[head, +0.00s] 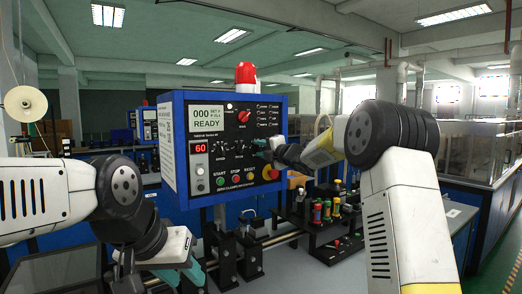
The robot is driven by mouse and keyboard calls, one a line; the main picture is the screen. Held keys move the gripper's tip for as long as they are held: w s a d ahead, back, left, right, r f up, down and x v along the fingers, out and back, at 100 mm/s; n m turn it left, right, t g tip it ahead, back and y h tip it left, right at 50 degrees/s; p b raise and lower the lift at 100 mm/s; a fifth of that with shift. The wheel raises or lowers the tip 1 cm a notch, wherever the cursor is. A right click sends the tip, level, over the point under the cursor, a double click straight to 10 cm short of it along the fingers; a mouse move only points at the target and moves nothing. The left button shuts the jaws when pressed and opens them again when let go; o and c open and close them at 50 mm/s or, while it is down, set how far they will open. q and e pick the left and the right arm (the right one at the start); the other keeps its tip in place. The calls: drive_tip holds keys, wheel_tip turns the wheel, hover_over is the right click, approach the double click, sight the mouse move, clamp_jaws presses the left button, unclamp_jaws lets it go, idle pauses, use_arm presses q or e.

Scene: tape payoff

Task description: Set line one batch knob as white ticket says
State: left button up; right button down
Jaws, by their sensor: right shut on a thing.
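A blue control box with a black front panel (207,173) stands ahead of me. Its screen (209,117) reads 000 and READY, and a red display (201,149) shows 60. A red pointer knob (244,117) sits at upper middle, and a row of small dark knobs crosses the panel's middle. My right gripper (263,147) is shut on a small knob at the right end of that row; the gripper mostly hides it. A white printed sheet (168,155) is on the box's left side, too small to read. My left gripper (183,272) hangs low at front left, away from the panel; its finger gap is unclear.
Green, red and yellow buttons (236,179) line the panel's bottom, with a red emergency stop (273,174) at the right. A red beacon (246,73) tops the box. A black rack of coloured spools (318,213) stands on the bench to the right. A white reel (25,104) is far left.

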drive_tip(key=shift+f, duration=0.15)
idle(0.3)
drive_tip(key=c, duration=1)
unclamp_jaws()
drive_tip(key=shift+v, duration=3.95)
